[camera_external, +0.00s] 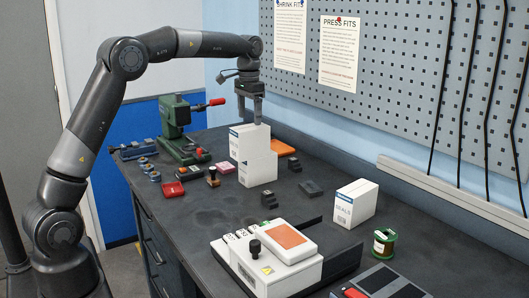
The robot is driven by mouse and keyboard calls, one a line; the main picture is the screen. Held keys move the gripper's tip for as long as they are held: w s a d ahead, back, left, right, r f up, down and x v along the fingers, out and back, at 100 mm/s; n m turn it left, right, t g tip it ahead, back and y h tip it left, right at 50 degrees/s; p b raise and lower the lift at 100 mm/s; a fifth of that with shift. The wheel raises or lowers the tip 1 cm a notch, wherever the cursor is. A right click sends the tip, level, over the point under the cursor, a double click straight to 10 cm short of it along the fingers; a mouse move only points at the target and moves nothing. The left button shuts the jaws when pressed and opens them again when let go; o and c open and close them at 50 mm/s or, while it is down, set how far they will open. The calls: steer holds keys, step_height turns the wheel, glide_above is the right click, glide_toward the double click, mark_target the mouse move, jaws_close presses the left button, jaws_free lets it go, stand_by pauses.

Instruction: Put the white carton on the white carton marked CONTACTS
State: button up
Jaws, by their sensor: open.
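Below my gripper (258,113) is a white carton (249,143) with a blue-edged label on its left side. A second white carton (263,174) shows in front of and below it. They touch or overlap in the picture, and I cannot tell whether one rests on the other or stands behind it. Their print is too small to read, so I cannot pick out CONTACTS. My gripper points down, open, its fingertips at or just above the upper carton's top. Another white carton (356,204), apparently marked SEALS, stands apart to the right.
A green press (182,125) with a red handle stands at the back left. Small blocks and a red tray (173,190) lie nearby. A white device with an orange top (288,242) and a green spool (384,243) are in front. A pegboard wall borders the bench.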

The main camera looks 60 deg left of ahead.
step_height(320, 180, up, 7)
steer(key=s+d+r+t, duration=0.1)
steer(key=s+d+r, duration=0.1)
steer(key=s+d, duration=0.5)
steer(key=s+d+r+t, duration=0.2)
steer(key=s, duration=0.9)
steer(key=s+d+f+t, duration=0.1)
steer(key=s+d+f, duration=0.1)
steer(key=s+f, duration=0.4)
steer(key=s+d+f+t, duration=0.1)
steer(key=s+d+f, duration=0.2)
steer(key=s, duration=1.1)
step_height(320, 180, down, 3)
steer(key=shift+s+r+t, duration=0.1)
steer(key=shift+s+t, duration=0.2)
steer(key=shift+s, duration=0.1)
